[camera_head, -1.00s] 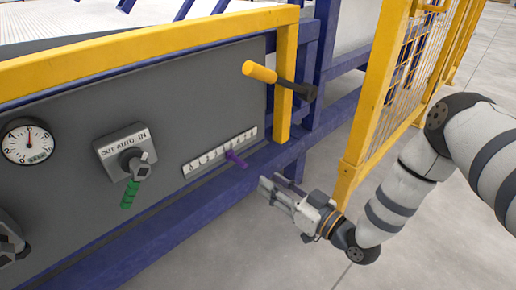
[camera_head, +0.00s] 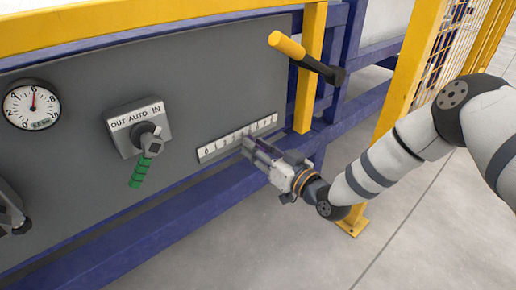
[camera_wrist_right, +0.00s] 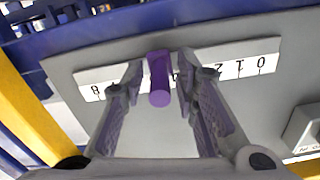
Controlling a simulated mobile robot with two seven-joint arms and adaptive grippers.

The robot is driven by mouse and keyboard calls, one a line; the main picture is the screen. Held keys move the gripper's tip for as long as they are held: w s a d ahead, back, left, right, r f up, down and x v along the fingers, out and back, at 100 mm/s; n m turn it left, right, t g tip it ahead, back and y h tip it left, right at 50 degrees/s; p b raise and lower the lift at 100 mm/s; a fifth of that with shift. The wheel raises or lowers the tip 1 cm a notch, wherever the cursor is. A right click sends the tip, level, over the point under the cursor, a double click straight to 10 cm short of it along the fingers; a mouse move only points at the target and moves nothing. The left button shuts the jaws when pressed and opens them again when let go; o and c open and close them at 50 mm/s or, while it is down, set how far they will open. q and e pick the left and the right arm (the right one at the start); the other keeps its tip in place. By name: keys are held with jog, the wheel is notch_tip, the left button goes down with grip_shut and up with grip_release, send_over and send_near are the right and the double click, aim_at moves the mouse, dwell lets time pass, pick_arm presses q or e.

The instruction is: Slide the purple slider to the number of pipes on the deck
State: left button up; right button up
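The number scale (camera_head: 222,144) is a white strip on the grey panel. In the right wrist view the scale (camera_wrist_right: 247,67) shows upside down, with 0, 1 and 2 at the right and 8 at the left. The purple slider (camera_wrist_right: 159,80) sticks out near the middle of the strip, and the number at it is hidden. My right gripper (camera_head: 250,148) is at the slider. In the right wrist view its fingers (camera_wrist_right: 160,78) stand either side of the slider, with narrow gaps. In the head view the gripper hides the slider.
An OUT AUTO IN switch (camera_head: 147,138) with a green handle and a pressure gauge (camera_head: 33,104) are left of the scale. A yellow-gripped lever (camera_head: 305,58) juts out above my right gripper. A yellow post and mesh fence (camera_head: 430,75) stand at the right.

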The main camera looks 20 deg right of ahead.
grip_shut()
jog(key=shift+d, duration=0.1)
jog(key=shift+w+d, duration=0.2)
jog(key=shift+d, duration=0.25)
jog(key=shift+o, duration=2)
grip_release()
jog(key=shift+s, duration=0.15)
jog(key=v, duration=1.1)
jog(key=shift+s+d, duration=0.15)
jog(key=shift+s, duration=0.25)
